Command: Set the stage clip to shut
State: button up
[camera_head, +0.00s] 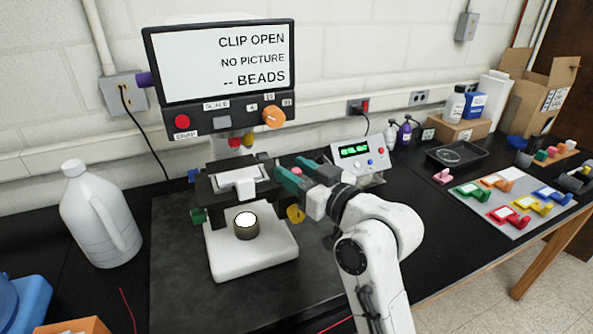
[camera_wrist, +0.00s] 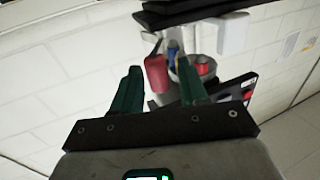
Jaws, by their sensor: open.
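The microscope's dark stage (camera_head: 208,188) stands above a white base, with a pale U-shaped piece (camera_head: 238,181) on top. I cannot tell for sure which part is the stage clip. The screen (camera_head: 222,62) reads "CLIP OPEN", "NO PICTURE" and "-- BEADS". My gripper (camera_head: 288,167) is at the stage's right side, its green fingers pointing left toward the stage. In the wrist view my gripper (camera_wrist: 158,68) is open and empty, its fingers apart. A red cylinder (camera_wrist: 156,73) shows beyond the gap. The arm hides part of the stage's right side.
A round lamp (camera_head: 246,225) glows on the base below the stage. A yellow knob (camera_head: 295,214) sits close under my gripper. A control box (camera_head: 360,158) with a green display stands behind right. A white jug (camera_head: 98,215) stands left. Coloured clips lie on a grey mat (camera_head: 490,215) at right.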

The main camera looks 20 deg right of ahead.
grip_shut()
jog(key=shift+d+y+b, duration=0.15)
jog(key=shift+y+b, duration=0.15)
jog(key=shift+b, duration=0.1)
jog(key=shift+w+d+f+n+g+y+b, duration=0.1)
jog(key=shift+w+d+n+g+y+b, duration=0.15)
jog(key=shift+n+y+b, duration=0.3)
jog(key=shift+d+f+n+g+y+b, duration=0.1)
jog(key=shift+n+g+y+b, duration=0.3)
jog(key=shift+b, duration=0.25)
jog(key=n+g+y+b, duration=0.2)
jog(key=b, duration=0.1)
jog(key=w+n+g+y+b, duration=0.1)
jog(key=n+g+y+b, duration=0.1)
jog(key=g+y+b, duration=0.1)
jog(key=w+d+n+g+y+b, duration=0.1)
jog(key=n+g+y+b, duration=0.1)
jog(key=n+b, duration=0.1)
jog(key=shift+w+d+g+y, duration=0.1)
jog(key=shift+w+g+y, duration=0.05)
jog(key=shift+g+y, duration=0.15)
jog(key=shift+w+r+n+g+y+b, duration=0.1)
jog(key=shift+w+n+g+y+b, duration=0.15)
jog(key=shift+n+g+y+b, duration=0.6)
jog(key=shift+w+r+n+g+b, duration=0.1)
jog(key=shift+w+n+g+b, duration=0.35)
jog(key=shift+g, duration=0.85)
jog(key=shift+s+n+g, duration=0.15)
jog(key=shift+n+g, duration=0.15)
jog(key=shift+n, duration=0.05)
